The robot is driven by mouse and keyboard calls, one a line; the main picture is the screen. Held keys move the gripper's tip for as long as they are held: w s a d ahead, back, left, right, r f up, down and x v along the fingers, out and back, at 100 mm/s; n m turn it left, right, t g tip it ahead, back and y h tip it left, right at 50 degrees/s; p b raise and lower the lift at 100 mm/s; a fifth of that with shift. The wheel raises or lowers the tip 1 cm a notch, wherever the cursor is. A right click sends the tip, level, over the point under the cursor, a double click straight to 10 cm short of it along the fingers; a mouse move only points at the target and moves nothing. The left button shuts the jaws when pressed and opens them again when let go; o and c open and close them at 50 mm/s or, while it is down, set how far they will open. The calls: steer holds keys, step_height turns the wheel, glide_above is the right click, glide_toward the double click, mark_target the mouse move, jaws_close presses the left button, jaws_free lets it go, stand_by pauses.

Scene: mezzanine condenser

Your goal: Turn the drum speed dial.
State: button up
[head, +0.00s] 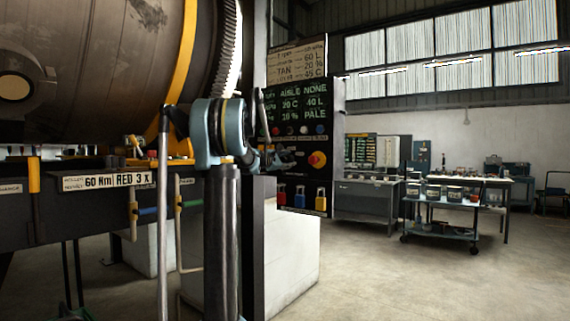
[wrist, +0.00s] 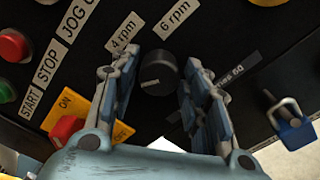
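The drum speed dial is a round black knob (wrist: 158,74) on a dark control panel, between the labels "4 rpm" and "6 rpm" in the wrist view. My gripper (wrist: 155,88) is open, with one finger on each side of the dial. A gap shows between the dial and each finger in that view; how deep the fingertips reach is hard to tell. In the head view my gripper (head: 285,158) is at the panel face (head: 282,185), and the dial is hidden there or too small to make out.
Start, stop and jog labels with a red button (wrist: 14,46) lie left of the dial. A red switch (wrist: 68,128) on a yellow plate is near the left finger, and a blue padlock (wrist: 296,132) is at right. A red emergency knob (head: 317,159) stands out from the panel.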

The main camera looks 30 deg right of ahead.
steer(key=shift+a, duration=0.1)
steer(key=v, duration=1.2)
steer(key=shift+f, duration=0.1)
stand_by(0.4)
steer(key=s+a+f+m+g+y, duration=0.1)
steer(key=s+a+f+m+y, duration=0.2)
steer(key=s+a+f, duration=0.9)
steer(key=s+a+f+m+g+y, duration=0.2)
steer(key=s+a+f+m+y, duration=0.2)
steer(key=s+a+f+y, duration=0.4)
steer(key=s+a+f+m+g+y, duration=0.1)
steer(key=s+a+f+m+y, duration=0.2)
steer(key=s+a+f, duration=1.4)
steer(key=a+f+y, duration=0.2)
steer(key=a+f, duration=0.2)
steer(key=f, duration=0.5)
steer(key=shift+s+g+y, duration=0.25)
steer(key=shift+g+y, duration=0.05)
